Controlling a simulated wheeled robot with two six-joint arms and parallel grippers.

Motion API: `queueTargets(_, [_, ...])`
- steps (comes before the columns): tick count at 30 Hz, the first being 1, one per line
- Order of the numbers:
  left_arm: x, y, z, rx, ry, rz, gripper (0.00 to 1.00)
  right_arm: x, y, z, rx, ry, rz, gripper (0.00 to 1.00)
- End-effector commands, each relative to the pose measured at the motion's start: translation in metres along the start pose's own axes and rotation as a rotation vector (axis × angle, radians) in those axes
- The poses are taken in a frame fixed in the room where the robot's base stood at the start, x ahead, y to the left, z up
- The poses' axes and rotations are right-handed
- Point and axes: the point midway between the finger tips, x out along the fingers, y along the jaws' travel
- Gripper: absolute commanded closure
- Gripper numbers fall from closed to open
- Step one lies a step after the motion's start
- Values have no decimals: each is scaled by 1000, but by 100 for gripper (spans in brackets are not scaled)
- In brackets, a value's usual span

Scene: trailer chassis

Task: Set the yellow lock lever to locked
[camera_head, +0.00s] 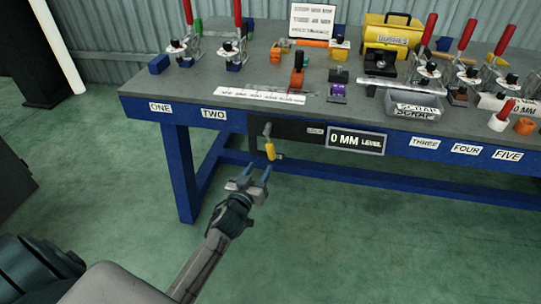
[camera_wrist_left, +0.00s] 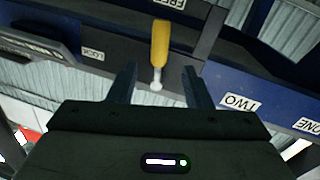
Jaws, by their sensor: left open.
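The yellow lock lever (camera_head: 270,148) hangs from a dark panel on the front of the blue bench, left of the "0 MM LEVEL" sign. Its yellow grip points down from a pale metal shaft in the head view. My left gripper (camera_head: 250,178) is open just below and a little left of the lever, apart from it. In the left wrist view the lever (camera_wrist_left: 159,45) shows beyond and between the two open fingers (camera_wrist_left: 158,85), with its pale end nearest the gap. My right gripper is not in view.
The blue bench (camera_head: 185,170) carries red-handled clamps, a yellow case (camera_head: 392,32) and a grey scrap tray (camera_head: 414,105). A "LOCK" label (camera_wrist_left: 93,53) sits beside the lever. A lower blue rail runs behind the gripper. The green floor in front is clear.

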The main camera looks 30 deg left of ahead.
Motion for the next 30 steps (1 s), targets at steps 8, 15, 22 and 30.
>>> queueTargets(8, [45, 1, -3, 0, -1, -1, 55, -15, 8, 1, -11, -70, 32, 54])
queueTargets(15, [86, 0, -1, -1, -2, -1, 55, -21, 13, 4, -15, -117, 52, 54])
queueTargets(22, [103, 0, 0, 1, -2, -1, 55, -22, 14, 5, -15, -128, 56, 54])
queueTargets(30, [104, 0, 0, 1, -2, -1, 55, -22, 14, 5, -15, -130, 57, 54])
